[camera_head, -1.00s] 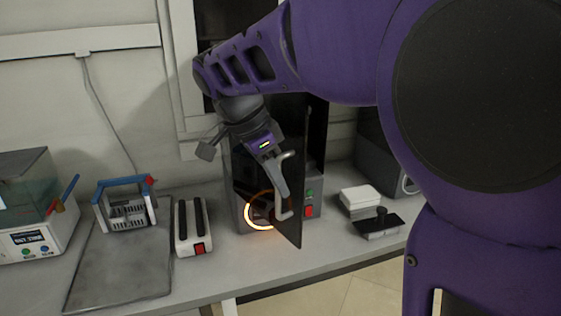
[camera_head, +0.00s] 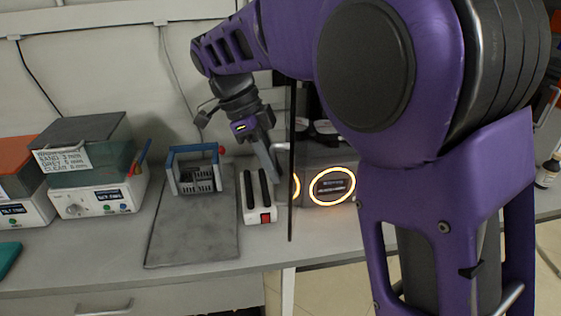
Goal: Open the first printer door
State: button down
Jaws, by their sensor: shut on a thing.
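The printer (camera_head: 310,192) is a grey box with a glowing orange ring on its front, partly hidden behind my purple arm. Its dark door (camera_head: 291,205) stands swung out, seen almost edge-on as a thin upright panel at the printer's left side. My gripper (camera_head: 272,168) is left of the door panel and shut on its handle, which is mostly hidden by the fingers. The inside of the printer shows partly between the door and my arm.
A white device with two black bars (camera_head: 259,198) sits just left of the door.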

jog(key=shift+w+a, duration=0.15)
jog(key=shift+a, duration=0.6)
jog(key=c, duration=0.9)
grip_release()
jog(key=shift+r+p, duration=0.2)
jog(key=shift+p, duration=0.1)
